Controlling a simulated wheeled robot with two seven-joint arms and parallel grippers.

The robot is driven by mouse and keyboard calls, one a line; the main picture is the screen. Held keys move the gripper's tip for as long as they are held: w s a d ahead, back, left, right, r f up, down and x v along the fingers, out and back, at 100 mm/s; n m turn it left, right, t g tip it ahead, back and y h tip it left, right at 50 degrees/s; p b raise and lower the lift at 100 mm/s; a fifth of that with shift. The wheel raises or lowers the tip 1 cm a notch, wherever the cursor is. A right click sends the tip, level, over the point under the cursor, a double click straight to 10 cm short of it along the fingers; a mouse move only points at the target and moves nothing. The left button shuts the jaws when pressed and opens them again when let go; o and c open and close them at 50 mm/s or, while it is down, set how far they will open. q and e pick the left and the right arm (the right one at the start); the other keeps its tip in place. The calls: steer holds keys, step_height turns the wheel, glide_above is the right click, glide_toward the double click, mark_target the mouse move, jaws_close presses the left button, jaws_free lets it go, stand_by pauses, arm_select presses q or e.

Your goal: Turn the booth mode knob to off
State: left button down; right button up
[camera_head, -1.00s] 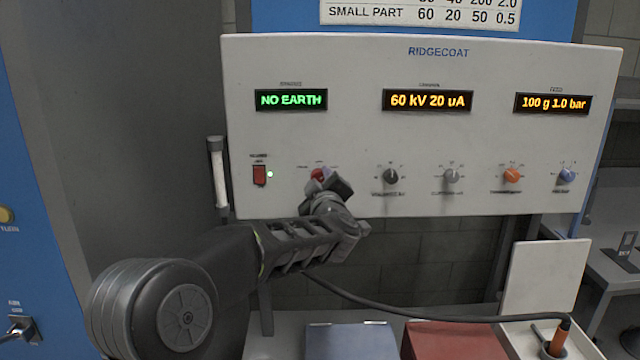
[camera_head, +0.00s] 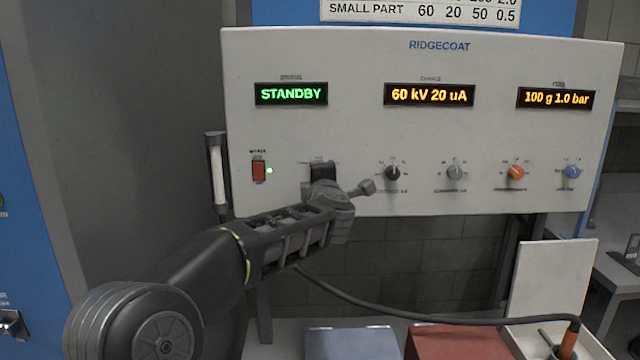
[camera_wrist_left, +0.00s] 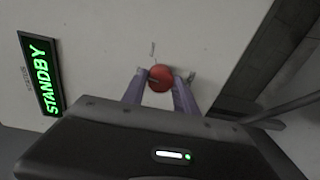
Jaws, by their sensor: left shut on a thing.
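The red knob (camera_wrist_left: 157,72) shows in the left wrist view, on the white panel between my two fingers. My left gripper (camera_wrist_left: 160,82) is shut on it, one finger on each side. In the head view my left gripper (camera_head: 322,170) is at the panel's lower left, and it hides the knob and most of its labels. The status display (camera_head: 291,94) above reads STANDBY in green; it also shows sideways in the left wrist view (camera_wrist_left: 41,76). My right gripper is in neither view.
Black (camera_head: 392,173), grey (camera_head: 455,172), orange (camera_head: 516,173) and blue (camera_head: 571,172) knobs line the panel to the right. A cable (camera_head: 400,313) runs below the panel.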

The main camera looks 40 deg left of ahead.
arm_select(q)
steer(key=shift+f+n+b, duration=0.1)
steer(key=shift+n+b, duration=0.2)
steer(key=shift+n, duration=0.5)
steer(key=c, duration=0.9)
jaws_free()
steer(key=shift+c, duration=0.2)
steer(key=b+v, duration=0.1)
steer(key=v, duration=0.7)
